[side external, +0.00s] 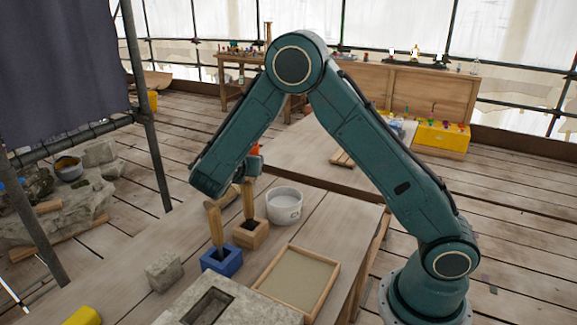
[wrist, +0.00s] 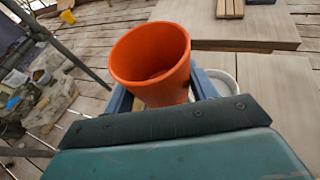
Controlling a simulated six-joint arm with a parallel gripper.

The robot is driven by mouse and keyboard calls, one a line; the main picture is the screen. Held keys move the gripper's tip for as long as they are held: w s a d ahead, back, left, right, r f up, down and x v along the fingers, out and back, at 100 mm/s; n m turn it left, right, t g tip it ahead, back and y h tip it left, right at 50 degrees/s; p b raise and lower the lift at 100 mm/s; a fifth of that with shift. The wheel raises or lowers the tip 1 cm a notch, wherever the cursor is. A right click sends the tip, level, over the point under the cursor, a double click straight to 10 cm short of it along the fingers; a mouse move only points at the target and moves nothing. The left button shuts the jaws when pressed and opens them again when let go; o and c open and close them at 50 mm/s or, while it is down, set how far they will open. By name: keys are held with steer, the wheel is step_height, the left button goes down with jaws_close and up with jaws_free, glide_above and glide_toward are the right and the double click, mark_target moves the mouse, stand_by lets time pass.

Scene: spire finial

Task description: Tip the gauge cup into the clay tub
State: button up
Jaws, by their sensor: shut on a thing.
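The gauge cup (wrist: 150,62) is an orange tapered cup. In the wrist view it sits between the two blue-grey fingers of my gripper (wrist: 163,88), which is shut on it. Its open mouth faces up toward the camera; I cannot tell what its inside holds. In the side view only a sliver of the orange cup (side external: 257,149) shows behind my arm. The clay tub, which I take to be the round pale grey tub (side external: 285,210), stands on the bench to the right of my gripper (side external: 254,166). Part of its rim shows behind the right finger in the wrist view (wrist: 228,84).
Two wooden-handled tools stand in a blue block (side external: 222,262) and a wooden block (side external: 250,235) beside the tub. In front are a shallow wood-framed tray (side external: 298,275), a stone block with a slot (side external: 228,305) and a small grey stone (side external: 164,271).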

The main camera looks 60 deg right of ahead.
steer(key=shift+w+a, duration=0.25)
steer(key=shift+w, duration=0.1)
steer(key=shift+w+a+f+m+g, duration=0.25)
steer(key=shift+w+m+g, duration=0.25)
steer(key=shift+g, duration=0.1)
steer(key=shift+w+a+f+m+g+h, duration=0.35)
steer(key=shift+w+a+m+g, duration=0.1)
steer(key=shift+m+g, duration=0.15)
steer(key=shift+s+d, duration=0.1)
